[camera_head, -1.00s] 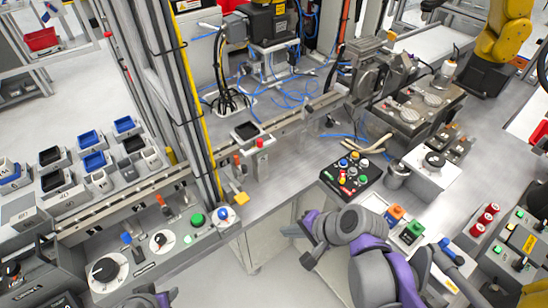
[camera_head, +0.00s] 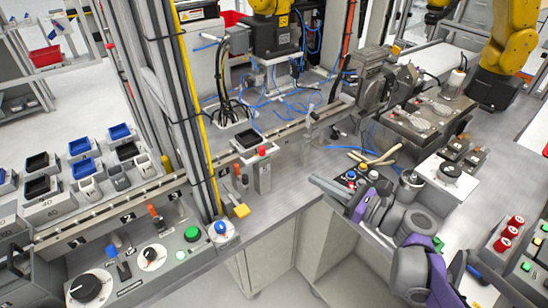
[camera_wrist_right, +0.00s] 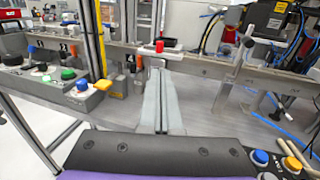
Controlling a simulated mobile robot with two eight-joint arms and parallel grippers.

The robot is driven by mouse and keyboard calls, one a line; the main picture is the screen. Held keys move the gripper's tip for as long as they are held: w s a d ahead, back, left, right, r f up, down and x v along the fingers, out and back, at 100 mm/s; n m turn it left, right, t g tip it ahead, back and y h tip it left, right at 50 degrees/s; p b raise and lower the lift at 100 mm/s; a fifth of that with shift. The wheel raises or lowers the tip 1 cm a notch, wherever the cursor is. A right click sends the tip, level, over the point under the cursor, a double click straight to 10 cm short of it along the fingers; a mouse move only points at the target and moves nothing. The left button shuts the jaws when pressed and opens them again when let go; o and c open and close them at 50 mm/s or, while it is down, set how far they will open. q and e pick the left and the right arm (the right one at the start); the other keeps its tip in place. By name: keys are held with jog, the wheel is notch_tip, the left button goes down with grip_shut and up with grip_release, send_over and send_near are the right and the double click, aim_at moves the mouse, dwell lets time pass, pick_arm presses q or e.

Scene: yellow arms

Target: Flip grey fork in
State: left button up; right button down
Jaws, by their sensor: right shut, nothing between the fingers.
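My right gripper (camera_head: 316,184) reaches in from the lower right over the bench's front edge. In the right wrist view its two long grey fingers (camera_wrist_right: 156,66) lie together, shut and empty. They point toward the rail and a red-topped grey button post (camera_head: 263,172). A small grey upright piece (camera_head: 308,132) stands at the rail, beyond the fingers; it also seems to show in the right wrist view (camera_wrist_right: 241,56). It may be the grey fork, but I cannot tell its shape or position clearly. The gripper is apart from it. My left gripper is out of view.
A black tray (camera_head: 246,141) sits on the rail. A yellow block (camera_head: 241,210) and a knob panel (camera_head: 150,257) are at left. Blue cables (camera_head: 270,98) lie behind the rail.

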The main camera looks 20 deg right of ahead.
aim_at(265, 152)
jog(key=x, duration=1.3)
jog(key=shift+w+a, duration=0.25)
jog(key=shift+w, duration=0.2)
